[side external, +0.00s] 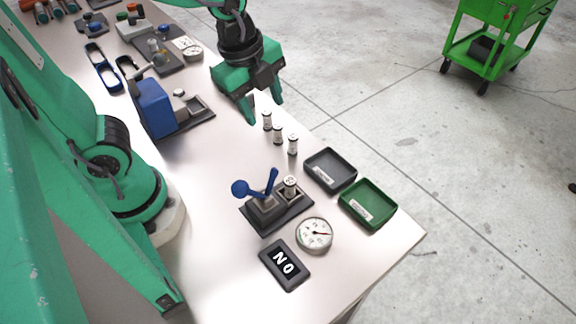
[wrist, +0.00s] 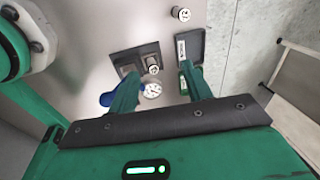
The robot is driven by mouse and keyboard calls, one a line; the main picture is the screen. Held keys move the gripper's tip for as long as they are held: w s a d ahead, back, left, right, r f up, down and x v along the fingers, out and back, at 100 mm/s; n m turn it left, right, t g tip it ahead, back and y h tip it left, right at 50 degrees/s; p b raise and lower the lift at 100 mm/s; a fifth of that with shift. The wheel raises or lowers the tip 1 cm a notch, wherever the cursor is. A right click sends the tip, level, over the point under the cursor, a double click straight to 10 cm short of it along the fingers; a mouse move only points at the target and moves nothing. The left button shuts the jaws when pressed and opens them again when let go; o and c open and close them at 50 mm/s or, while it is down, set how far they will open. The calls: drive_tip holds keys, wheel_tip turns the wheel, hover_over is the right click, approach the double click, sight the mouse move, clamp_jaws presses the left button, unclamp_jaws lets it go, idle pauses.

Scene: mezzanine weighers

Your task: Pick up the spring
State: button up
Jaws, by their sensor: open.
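Three small upright pale cylinders with dark ends, which look like springs, stand in a row on the table: the far one (side external: 267,120), the middle one (side external: 278,134) and the near one (side external: 292,144). A similar spring (side external: 290,185) sits in the dark fixture (side external: 291,212) with the blue lever; it also shows in the wrist view (wrist: 153,68). One spring (wrist: 181,13) stands alone at the top of the wrist view. My gripper (side external: 264,108) is open and empty, above the table near the far spring. Its fingers (wrist: 161,75) are spread in the wrist view.
A dark tray (side external: 346,158) and a green tray (side external: 388,206) lie along the right table edge. A blue press (side external: 154,108) stands to the left. Table is bare left of the fixture.

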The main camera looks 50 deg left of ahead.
sight(290, 180)
drive_tip(key=shift+w+d+f+m+g+y, duration=0.1)
drive_tip(key=shift+d+f+m+g, duration=0.3)
drive_tip(key=shift+d+f+m, duration=1.4)
drive_tip(key=shift+w+d+f+m+g+y, duration=0.1)
drive_tip(key=shift+d+f+m+g, duration=0.4)
drive_tip(key=shift+m, duration=2.45)
drive_tip(key=shift+w+d+f+m+g+y, duration=0.1)
drive_tip(key=shift+d+f+m+g, duration=0.2)
drive_tip(key=shift+d+f+m, duration=1.5)
drive_tip(key=shift+a+r+m, duration=0.5)
drive_tip(key=shift+r+m, duration=0.05)
drive_tip(key=shift+f, duration=1.2)
drive_tip(key=shift+f, duration=0.1)
drive_tip(key=shift+d+f, duration=0.15)
drive_tip(key=shift+f, duration=2.4)
clamp_jaws()
